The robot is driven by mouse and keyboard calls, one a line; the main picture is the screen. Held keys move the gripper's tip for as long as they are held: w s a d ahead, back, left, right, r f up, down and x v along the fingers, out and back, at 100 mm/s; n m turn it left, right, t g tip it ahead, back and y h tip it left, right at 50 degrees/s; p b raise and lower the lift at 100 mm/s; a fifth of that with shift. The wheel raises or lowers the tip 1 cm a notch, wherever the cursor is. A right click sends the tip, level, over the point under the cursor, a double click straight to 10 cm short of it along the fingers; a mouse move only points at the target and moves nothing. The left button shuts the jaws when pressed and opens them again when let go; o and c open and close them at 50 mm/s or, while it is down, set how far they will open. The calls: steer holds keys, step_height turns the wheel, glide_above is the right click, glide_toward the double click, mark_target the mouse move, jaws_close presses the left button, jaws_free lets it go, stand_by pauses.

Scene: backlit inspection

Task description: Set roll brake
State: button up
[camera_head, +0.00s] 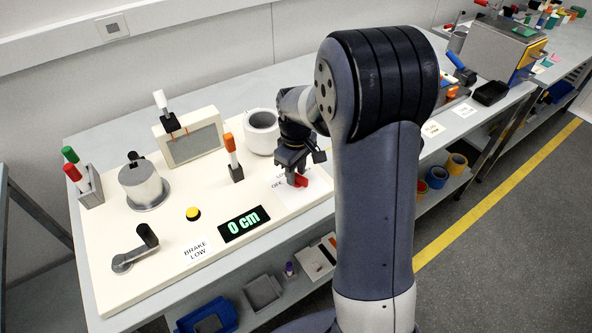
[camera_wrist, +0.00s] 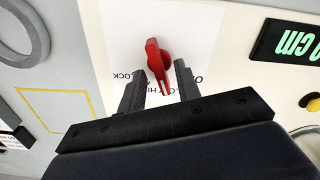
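The red brake knob (camera_head: 301,182) sits on a white label plate near the right end of the cream panel (camera_head: 170,262). In the wrist view the red knob (camera_wrist: 157,62) lies between and just beyond my fingertips. Its pointed end is toward my gripper. Printed words around it, including OFF and LOCK, show upside down and partly covered. My gripper (camera_wrist: 160,78) is open, one finger on each side of the knob, with visible gaps. In the head view my gripper (camera_head: 291,170) is pointing down over it. A card (camera_head: 195,249) reads BRAKE LOW.
The display (camera_head: 244,224) reads 0 cm.

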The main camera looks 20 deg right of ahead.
steer(key=shift+f, duration=0.1)
steer(key=shift+c, duration=0.4)
jaws_close()
steer(key=shift+m, duration=0.3)
steer(key=m, duration=0.3)
steer(key=shift+m, duration=0.3)
steer(key=m, duration=0.3)
steer(key=shift+d+m, duration=0.15)
steer(key=shift+m, duration=0.15)
steer(key=m, duration=0.4)
steer(key=shift+d+m, duration=0.15)
steer(key=shift+m, duration=1.85)
